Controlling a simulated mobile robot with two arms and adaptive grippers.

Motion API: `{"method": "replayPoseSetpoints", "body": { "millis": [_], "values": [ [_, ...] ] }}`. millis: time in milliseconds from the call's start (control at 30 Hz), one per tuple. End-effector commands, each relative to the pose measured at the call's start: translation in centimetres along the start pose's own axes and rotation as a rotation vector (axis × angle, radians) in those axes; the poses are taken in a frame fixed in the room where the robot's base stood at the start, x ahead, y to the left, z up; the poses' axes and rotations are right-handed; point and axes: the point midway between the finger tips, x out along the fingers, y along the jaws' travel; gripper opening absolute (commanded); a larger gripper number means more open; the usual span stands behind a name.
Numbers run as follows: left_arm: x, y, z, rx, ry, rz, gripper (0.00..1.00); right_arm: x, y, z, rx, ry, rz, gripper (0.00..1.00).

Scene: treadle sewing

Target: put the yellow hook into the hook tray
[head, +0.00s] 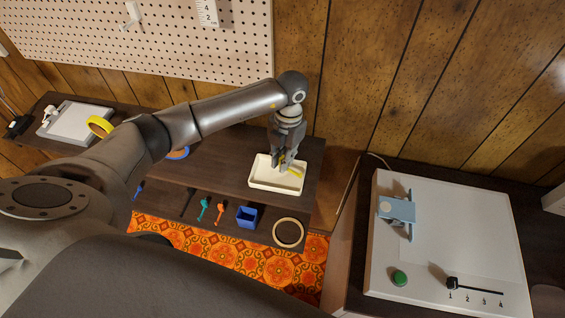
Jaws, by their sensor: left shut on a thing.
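My left gripper (284,162) points down over the cream hook tray (262,184) on the dark shelf. It is shut on the yellow hook (293,171), which shows partly beside the fingers, inside the tray's outline. The fingers hide part of the hook, and I cannot tell whether it touches the tray floor. My right gripper is not in view.
The dark shelf (215,160) also holds a blue box (247,217), a pale ring (288,232) and small teal and orange items near its front edge. A white panel with a green button (399,278) stands at right. A pegboard (170,35) hangs behind.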

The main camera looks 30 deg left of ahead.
Motion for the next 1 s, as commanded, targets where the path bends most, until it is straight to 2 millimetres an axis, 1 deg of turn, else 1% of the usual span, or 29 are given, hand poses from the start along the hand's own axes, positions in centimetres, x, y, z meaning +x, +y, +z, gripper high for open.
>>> {"method": "replayPoseSetpoints", "body": {
  "millis": [33, 100, 200, 467, 600, 633, 767, 1000],
  "values": [
    [0.7, -0.1, -0.2, -0.001, 0.009, -0.001, 0.00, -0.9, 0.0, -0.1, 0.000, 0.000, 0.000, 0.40],
    [1.7, -0.1, 0.0, -0.001, 0.007, -0.001, 0.00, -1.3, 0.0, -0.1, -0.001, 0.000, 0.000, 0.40],
    [2.6, 0.0, 0.2, 0.000, 0.004, 0.000, 0.00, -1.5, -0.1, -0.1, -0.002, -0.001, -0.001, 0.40],
    [2.9, 0.0, 0.3, 0.000, 0.002, 0.000, 0.00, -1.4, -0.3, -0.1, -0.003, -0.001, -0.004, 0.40],
    [3.3, 0.0, 0.4, 0.000, 0.002, 0.000, 0.00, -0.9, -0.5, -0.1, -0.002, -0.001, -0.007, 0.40],
    [3.2, 0.0, 0.3, 0.000, 0.002, 0.000, 0.17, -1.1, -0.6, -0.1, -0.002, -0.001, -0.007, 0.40],
    [3.1, 0.0, 0.3, 0.000, 0.002, 0.000, 0.34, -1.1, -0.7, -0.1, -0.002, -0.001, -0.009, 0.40],
    [3.1, 0.0, 0.3, 0.000, 0.002, 0.000, 0.35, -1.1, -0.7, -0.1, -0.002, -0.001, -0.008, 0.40]
  ]
}}
